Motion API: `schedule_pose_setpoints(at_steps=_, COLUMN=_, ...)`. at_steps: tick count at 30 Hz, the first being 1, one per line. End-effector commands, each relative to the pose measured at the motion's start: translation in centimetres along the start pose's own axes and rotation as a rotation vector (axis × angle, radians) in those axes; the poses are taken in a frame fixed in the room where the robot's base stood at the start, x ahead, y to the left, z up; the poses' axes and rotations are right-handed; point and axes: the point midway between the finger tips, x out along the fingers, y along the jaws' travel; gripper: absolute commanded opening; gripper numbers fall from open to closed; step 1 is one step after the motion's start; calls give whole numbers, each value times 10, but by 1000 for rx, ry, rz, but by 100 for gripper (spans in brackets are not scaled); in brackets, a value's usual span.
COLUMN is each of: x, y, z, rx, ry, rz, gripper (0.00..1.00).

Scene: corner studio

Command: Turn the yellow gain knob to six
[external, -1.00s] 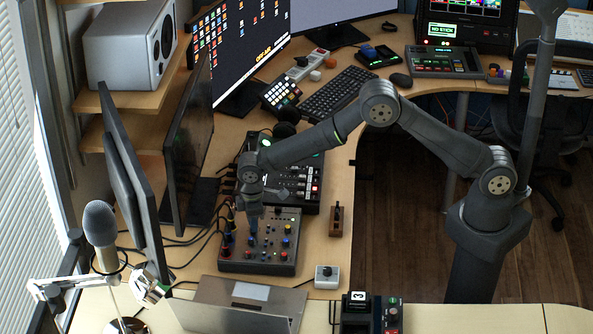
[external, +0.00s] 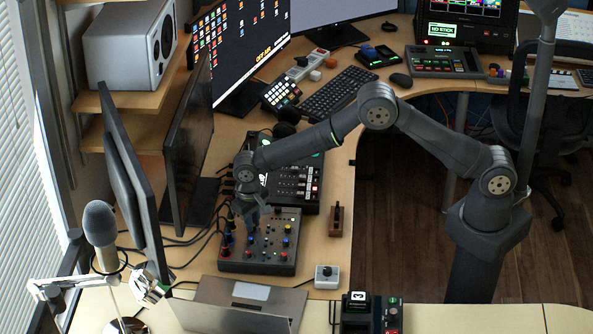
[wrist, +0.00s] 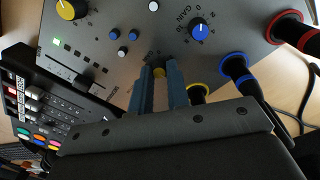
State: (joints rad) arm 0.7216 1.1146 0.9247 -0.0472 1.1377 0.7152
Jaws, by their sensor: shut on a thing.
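The dark grey knob box (external: 283,259) lies flat on the desk, with red, blue and yellow knobs on its top. My gripper (external: 251,229) is over its upper left part in the external view. In the wrist view my two blue-grey fingers (wrist: 159,73) point at the panel and are closed on a small knob. A bit of yellow (wrist: 158,72) shows between the fingertips; its pointer and scale are hidden. A blue knob (wrist: 201,30) with a white pointer stands to the right, by a printed GAIN label. Another yellow knob (wrist: 71,9) is at the upper left.
Plugs with yellow, blue (wrist: 236,68) and red (wrist: 287,29) rings stand along the box edge beside my gripper. A black mixer (external: 293,184) sits just behind the box. A laptop (external: 245,306) is in front, and a small switch box (external: 327,277) is at the front right.

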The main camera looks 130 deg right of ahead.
Motion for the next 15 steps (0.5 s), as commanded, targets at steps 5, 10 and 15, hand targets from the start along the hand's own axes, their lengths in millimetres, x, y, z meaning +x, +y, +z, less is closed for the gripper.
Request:
schedule_pose_setpoints(at_steps=5, x=1, y=1, z=0, rx=154, ry=-12, rz=3, gripper=0)
schedule_pose_setpoints(at_steps=10, x=1, y=1, z=0, rx=279, ry=-18, rz=3, gripper=0)
schedule_pose_setpoints(at_steps=15, x=1, y=1, z=0, rx=371, ry=-23, rz=3, gripper=0)
